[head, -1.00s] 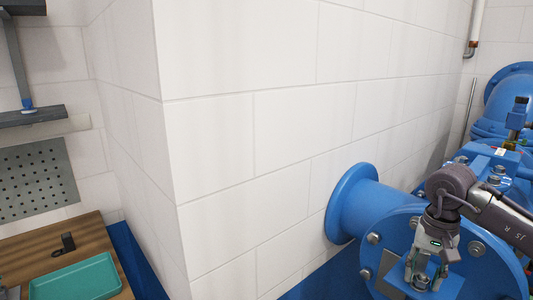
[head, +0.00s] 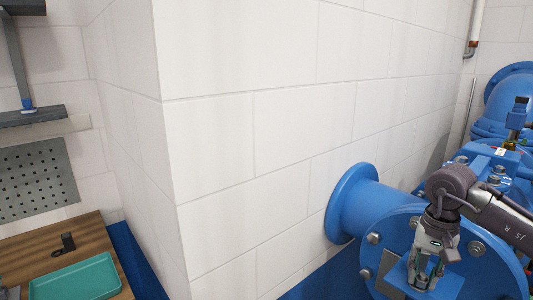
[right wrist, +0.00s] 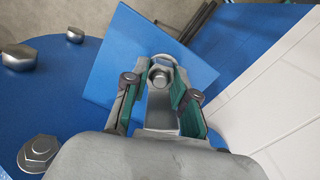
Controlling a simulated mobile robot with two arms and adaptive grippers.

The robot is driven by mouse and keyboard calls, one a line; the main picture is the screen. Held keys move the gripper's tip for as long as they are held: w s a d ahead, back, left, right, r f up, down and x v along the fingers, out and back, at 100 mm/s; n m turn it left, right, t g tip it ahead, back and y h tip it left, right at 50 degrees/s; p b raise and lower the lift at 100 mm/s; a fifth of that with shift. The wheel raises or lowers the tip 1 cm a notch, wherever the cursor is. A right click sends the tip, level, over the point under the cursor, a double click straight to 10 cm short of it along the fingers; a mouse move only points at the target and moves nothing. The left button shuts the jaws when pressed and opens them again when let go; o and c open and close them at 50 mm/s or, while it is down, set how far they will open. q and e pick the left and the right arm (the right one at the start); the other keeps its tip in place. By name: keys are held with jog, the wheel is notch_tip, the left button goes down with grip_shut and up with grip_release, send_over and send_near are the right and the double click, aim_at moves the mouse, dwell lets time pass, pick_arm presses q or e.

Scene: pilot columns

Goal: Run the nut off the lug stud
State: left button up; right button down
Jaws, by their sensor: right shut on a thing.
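The nut (right wrist: 160,76) is a small grey hex nut at a blue square plate (right wrist: 115,65), with a pale ring around it. It lies between the fingertips of my right gripper (right wrist: 158,82), which is shut on it. The stud cannot be made out apart from the nut. In the head view the right gripper (head: 427,280) points down in front of the blue plate (head: 398,279), and its fingers hide the nut. My left gripper is not in view.
A blue pipe flange (head: 345,205) with large bolts (right wrist: 38,153) stands close to the right gripper. A white block wall (head: 300,120) fills the middle.

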aim_at(424, 275)
jog(key=n, duration=0.4)
jog(key=shift+n, duration=0.3)
jog(key=n, duration=0.3)
jog(key=shift+n+b, duration=0.3)
jog(key=shift+n, duration=0.1)
jog(key=shift+r+p, duration=1.95)
jog(key=shift+r, duration=0.75)
jog(key=shift+f, duration=0.1)
